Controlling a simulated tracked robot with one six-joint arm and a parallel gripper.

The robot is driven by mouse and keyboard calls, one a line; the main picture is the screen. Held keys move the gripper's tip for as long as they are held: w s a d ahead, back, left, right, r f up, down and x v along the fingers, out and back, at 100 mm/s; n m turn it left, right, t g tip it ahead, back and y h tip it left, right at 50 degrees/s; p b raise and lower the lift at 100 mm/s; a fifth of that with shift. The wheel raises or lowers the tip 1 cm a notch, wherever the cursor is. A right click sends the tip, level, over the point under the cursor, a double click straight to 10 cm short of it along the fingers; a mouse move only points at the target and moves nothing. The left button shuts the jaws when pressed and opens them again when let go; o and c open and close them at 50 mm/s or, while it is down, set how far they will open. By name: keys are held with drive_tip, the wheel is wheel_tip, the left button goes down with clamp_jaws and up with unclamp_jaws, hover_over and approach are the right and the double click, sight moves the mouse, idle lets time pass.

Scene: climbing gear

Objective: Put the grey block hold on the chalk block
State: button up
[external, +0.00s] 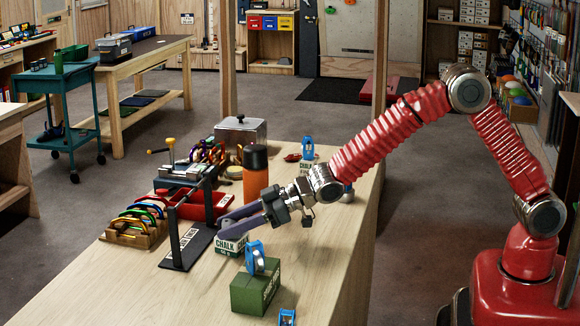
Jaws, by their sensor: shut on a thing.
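My gripper (226,228) reaches left and down over the bench, with its fingers just above a white and green block labelled CHALK (230,246). The fingers are shut on a small grey piece, which I take to be the grey block hold (229,236). It is mostly hidden by the fingers. It sits at the top of the chalk block, but I cannot tell whether it touches it or hangs slightly above.
A black stand (187,247) is just left, a red tray (200,205) and orange flask (256,178) behind. A carabiner rack (134,231) is farther left. The bench's front left is clear.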

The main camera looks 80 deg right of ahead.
drive_tip(key=o, duration=1)
drive_tip(key=shift+s+r, duration=0.1)
drive_tip(key=shift+s+d+r, duration=0.1)
drive_tip(key=shift+s+d, duration=0.05)
drive_tip(key=shift+s, duration=0.05)
drive_tip(key=shift+v, duration=5.65)
drive_tip(key=shift+d, duration=0.1)
